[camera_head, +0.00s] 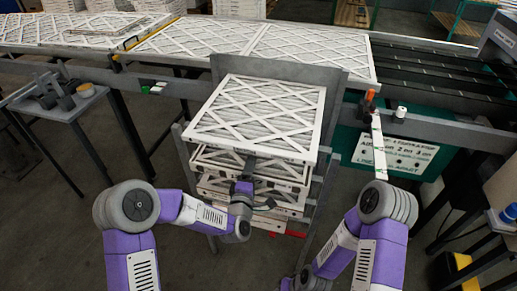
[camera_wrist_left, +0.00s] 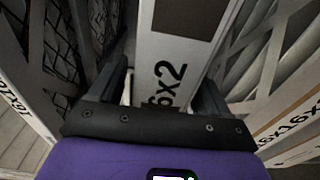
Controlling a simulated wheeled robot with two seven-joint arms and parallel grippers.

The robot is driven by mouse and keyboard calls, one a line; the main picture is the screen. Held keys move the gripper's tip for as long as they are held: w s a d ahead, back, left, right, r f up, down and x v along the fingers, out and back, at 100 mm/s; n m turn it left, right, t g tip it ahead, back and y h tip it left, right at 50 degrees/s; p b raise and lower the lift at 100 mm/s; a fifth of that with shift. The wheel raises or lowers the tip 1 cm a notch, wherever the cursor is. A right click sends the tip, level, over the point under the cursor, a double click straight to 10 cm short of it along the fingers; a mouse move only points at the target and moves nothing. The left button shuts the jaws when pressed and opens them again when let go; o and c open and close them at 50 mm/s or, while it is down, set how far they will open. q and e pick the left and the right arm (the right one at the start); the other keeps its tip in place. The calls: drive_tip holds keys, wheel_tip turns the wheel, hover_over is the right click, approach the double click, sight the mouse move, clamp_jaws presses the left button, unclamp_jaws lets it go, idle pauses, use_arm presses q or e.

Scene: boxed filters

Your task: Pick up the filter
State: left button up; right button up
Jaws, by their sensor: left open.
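A stack of filters with white cardboard frames stands on a grey rack. The top filter (camera_head: 258,115) shows its white lattice over pleats, and other filters (camera_head: 290,172) lie below it. My left gripper (camera_head: 249,166) is at the front of the stack, just under the top filter's front edge. In the left wrist view my open fingers (camera_wrist_left: 165,88) stand on either side of a filter's white edge (camera_wrist_left: 178,48) printed "6x2". I cannot tell whether they touch it. My right arm comes in at lower right, and its gripper is out of view.
A conveyor (camera_head: 420,83) with more filters (camera_head: 200,38) on it runs behind the rack. A grey side table (camera_head: 60,105) stands at left. An orange-topped post (camera_head: 370,100) and a white sign (camera_head: 395,155) are right of the rack.

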use_arm(q)
drive_tip(key=shift+x, duration=0.9)
drive_tip(key=c, duration=1.2)
drive_tip(key=shift+o, duration=0.2)
